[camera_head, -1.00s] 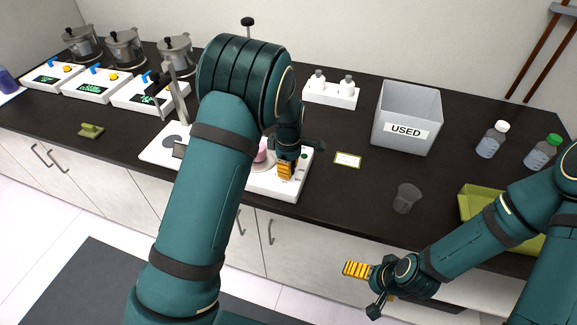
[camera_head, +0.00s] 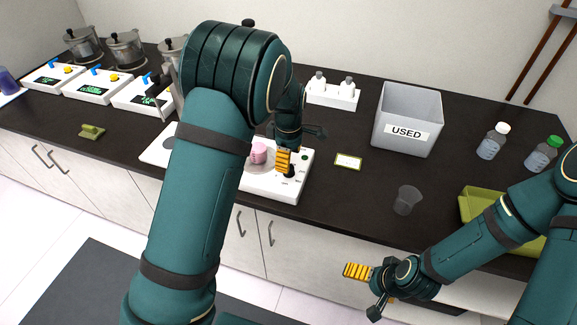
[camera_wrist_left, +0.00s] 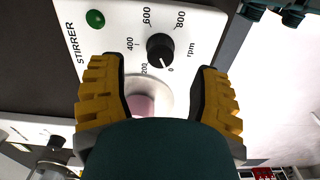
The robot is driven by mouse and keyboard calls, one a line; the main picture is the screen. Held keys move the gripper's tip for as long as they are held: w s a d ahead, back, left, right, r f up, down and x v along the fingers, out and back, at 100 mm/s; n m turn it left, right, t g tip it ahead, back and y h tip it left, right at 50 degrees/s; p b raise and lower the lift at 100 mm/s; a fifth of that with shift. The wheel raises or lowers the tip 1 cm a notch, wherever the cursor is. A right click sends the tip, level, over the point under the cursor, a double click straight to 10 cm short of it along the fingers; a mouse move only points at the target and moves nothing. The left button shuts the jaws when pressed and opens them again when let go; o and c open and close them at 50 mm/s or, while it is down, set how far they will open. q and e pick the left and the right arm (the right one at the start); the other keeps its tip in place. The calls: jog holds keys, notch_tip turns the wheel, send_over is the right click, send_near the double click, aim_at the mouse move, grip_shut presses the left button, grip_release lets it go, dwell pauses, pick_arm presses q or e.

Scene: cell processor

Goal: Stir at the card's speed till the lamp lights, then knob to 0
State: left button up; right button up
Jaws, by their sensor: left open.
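The white stirrer (camera_head: 262,184) stands at the counter's front edge, with a container of pink liquid (camera_head: 258,152) on its round plate. In the left wrist view its black knob (camera_wrist_left: 160,46) has its white mark pointing toward 0. The green lamp (camera_wrist_left: 95,19) is beside the STIRRER lettering; I cannot tell whether it is lit. My left gripper (camera_wrist_left: 160,98) is open, its fingers apart and clear of the knob; in the head view it hovers above the stirrer (camera_head: 283,160). The card (camera_head: 348,161) lies right of the stirrer, its writing too small to read. My right gripper (camera_head: 357,271) is off the counter's front, its opening unclear.
A grey USED bin (camera_head: 407,120) and a white bottle rack (camera_head: 333,96) stand behind the card. A clear cup (camera_head: 407,199), two bottles and a green tray (camera_head: 480,205) are at right. Several pots and white control boxes (camera_head: 97,85) line the left.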

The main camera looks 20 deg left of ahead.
pick_arm(q)
notch_tip(320, 180, up, 7)
dwell(0.3)
dwell(0.5)
